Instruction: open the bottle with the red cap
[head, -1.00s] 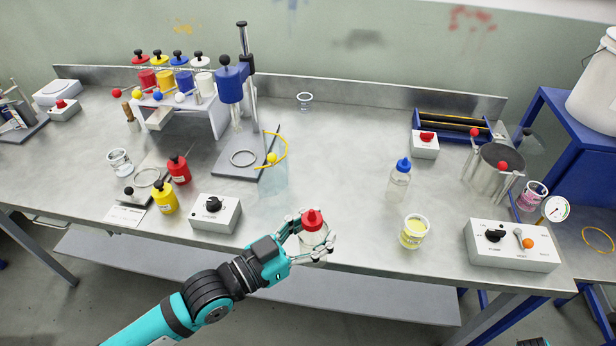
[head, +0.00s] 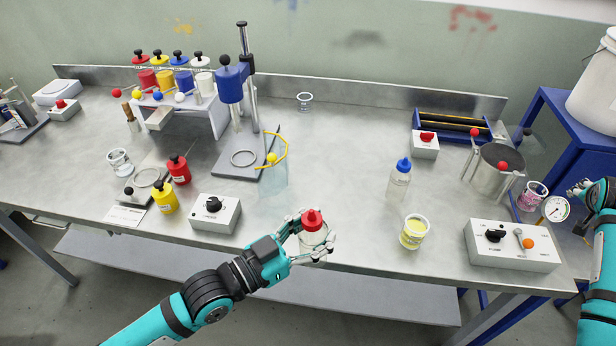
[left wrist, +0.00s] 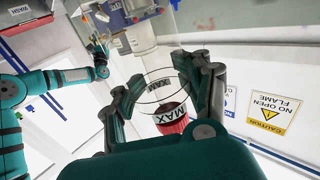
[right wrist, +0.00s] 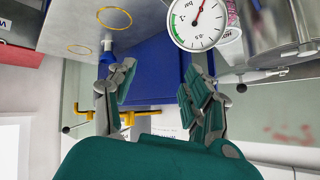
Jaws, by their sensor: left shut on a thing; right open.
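A clear bottle with a red cap (head: 312,219) stands near the table's front edge in the head view. My left gripper (head: 314,242) is shut around the bottle's body, below the cap. In the left wrist view the red cap (left wrist: 171,118) and the clear bottle show between the fingers of my left gripper (left wrist: 165,88). My right gripper (head: 582,188) is open and empty at the right edge of the head view, beside the table's right end. It also shows in the right wrist view (right wrist: 155,85), fingers apart.
A bottle with a blue cap (head: 400,182) and a cup of yellow liquid (head: 414,232) stand right of the held bottle. A control box (head: 512,245) and a pressure gauge (head: 556,208) are farther right. A tall clear cylinder (head: 273,178) stands behind left.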

